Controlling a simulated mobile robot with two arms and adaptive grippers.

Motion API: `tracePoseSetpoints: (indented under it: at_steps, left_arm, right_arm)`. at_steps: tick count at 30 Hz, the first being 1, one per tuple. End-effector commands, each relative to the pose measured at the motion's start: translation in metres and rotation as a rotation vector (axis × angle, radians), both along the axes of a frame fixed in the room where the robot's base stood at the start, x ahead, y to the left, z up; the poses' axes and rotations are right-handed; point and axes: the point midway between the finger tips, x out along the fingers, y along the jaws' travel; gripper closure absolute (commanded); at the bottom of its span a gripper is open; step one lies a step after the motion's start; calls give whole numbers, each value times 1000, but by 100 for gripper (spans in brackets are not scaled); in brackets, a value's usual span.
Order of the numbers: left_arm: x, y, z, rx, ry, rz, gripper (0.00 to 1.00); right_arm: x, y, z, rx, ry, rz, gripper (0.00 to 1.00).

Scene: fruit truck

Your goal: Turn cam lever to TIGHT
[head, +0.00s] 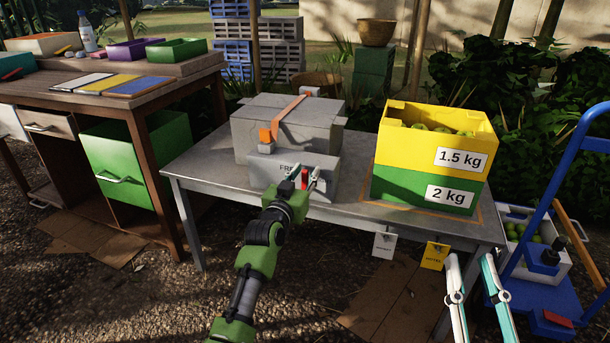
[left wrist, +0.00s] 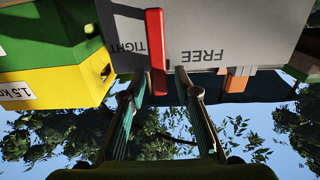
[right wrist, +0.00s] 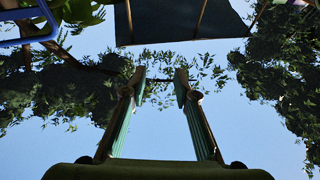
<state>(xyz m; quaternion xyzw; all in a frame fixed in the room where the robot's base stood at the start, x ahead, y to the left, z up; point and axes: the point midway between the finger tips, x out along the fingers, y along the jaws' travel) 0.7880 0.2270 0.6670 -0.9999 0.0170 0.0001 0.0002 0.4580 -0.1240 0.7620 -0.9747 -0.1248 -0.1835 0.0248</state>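A red cam lever (head: 305,178) is on the front of a grey box on the metal table. The left wrist view, upside down, shows the lever (left wrist: 156,52) beside the printed word TIGHT (left wrist: 130,45), with FREE (left wrist: 203,55) farther to the right. My left gripper (head: 310,174) is open at the lever. Its fingers (left wrist: 161,82) stand on either side of the lever's end, with a gap visible on each side. My right gripper (head: 470,262) is open and empty in front of the table's right end; its fingers (right wrist: 161,80) have only sky and leaves between them.
An orange strap (head: 290,112) runs over the larger grey box (head: 245,130). A yellow crate (head: 400,138) stacked on a green crate (head: 395,185) stands to the right. Tags (head: 384,246) hang at the table's front edge. A blue hand truck (head: 555,205) stands at the right.

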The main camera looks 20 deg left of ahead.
Motion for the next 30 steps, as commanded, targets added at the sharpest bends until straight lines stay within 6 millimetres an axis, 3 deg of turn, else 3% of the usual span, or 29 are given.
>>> tracePoseSetpoints:
  at_steps: [4,7,8,18,23,30]
  left_arm:
    - [0,0,0,0,0,0,71]
    - [0,0,0,0,0,0,97]
    - [0,0,0,0,0,0,100]
    - [0,-1,0,11,0,0,100]
    - [-1,-4,1,48,0,-1,100]
    - [-1,-12,1,153,-3,-2,100]
  right_arm:
    - [0,0,0,0,1,0,72]
    - [0,0,0,0,1,0,72]
    - [0,0,0,0,1,0,72]
    - [2,0,-3,-6,22,-1,72]
    - [8,-2,-28,-37,140,-9,72]
    - [10,-10,-89,-112,426,-26,72]
